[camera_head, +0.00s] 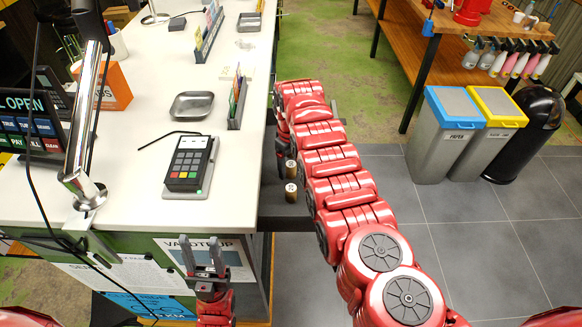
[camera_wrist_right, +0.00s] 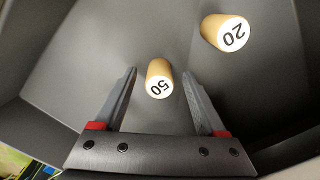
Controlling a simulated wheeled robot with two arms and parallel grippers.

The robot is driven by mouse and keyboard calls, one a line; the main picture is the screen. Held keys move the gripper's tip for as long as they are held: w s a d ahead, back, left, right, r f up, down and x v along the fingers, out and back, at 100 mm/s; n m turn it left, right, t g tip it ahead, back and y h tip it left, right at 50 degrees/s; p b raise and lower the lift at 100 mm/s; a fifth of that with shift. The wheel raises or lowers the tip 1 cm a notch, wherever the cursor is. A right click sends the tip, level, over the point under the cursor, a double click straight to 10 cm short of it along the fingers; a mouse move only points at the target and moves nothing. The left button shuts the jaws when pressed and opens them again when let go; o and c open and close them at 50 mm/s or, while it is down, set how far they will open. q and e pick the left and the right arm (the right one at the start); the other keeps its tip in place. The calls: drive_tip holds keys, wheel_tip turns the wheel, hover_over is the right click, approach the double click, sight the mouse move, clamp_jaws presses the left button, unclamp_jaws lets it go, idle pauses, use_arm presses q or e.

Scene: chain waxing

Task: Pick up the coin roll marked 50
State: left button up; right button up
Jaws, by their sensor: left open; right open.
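The coin roll marked 50 (camera_wrist_right: 159,79) is a short tan cylinder with a white end, seen in the right wrist view. It lies between the two fingers of my right gripper (camera_wrist_right: 160,88), which is open and not touching it. A similar roll marked 20 (camera_wrist_right: 226,34) is beyond it to the upper right. In the head view two small rolls show beside my right arm, a farther one (camera_head: 291,169) and a nearer one (camera_head: 291,192); their marks are too small to read. My left gripper (camera_head: 201,254) is open and empty in front of the counter's near end.
The rolls are in a grey drawer (camera_wrist_right: 283,95) with raised walls, at the right side of the white counter (camera_head: 130,190). A card terminal (camera_head: 188,170) and a metal tray (camera_head: 192,105) stand on the counter. Bins (camera_head: 445,130) stand farther right on the floor.

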clamp_jaws()
idle(0.4)
idle(0.4)
